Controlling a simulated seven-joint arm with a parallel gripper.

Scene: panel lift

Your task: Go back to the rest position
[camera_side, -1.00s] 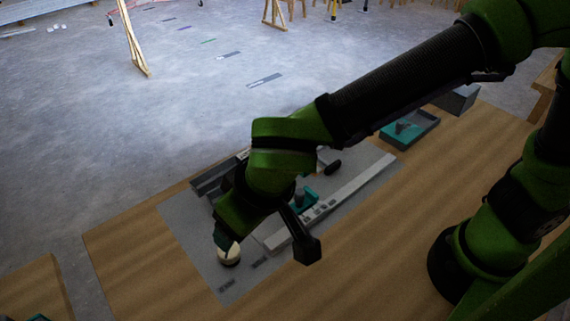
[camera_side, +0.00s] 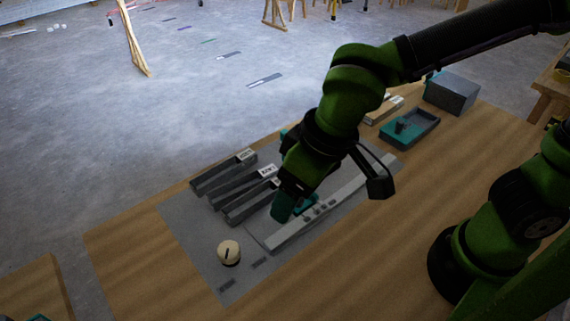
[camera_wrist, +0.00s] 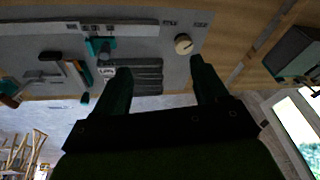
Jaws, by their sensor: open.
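My gripper (camera_wrist: 160,82) shows in the wrist view with its two dark green fingers spread wide apart and nothing between them. In the side view my gripper (camera_side: 287,205) is over the grey panel board (camera_side: 196,247), in front of the teal part and partly covering it. A cream round knob (camera_side: 229,252) with a dark line across it sits at the board's near left, clear of my gripper. The knob also shows in the wrist view (camera_wrist: 184,44).
Several dark grey channels (camera_side: 225,173) lie along the board's far left. A long light grey bar (camera_side: 275,238) lies in front of my gripper. A teal tray (camera_side: 419,132) and a grey box (camera_side: 452,92) stand at the back right. The wooden table's front is clear.

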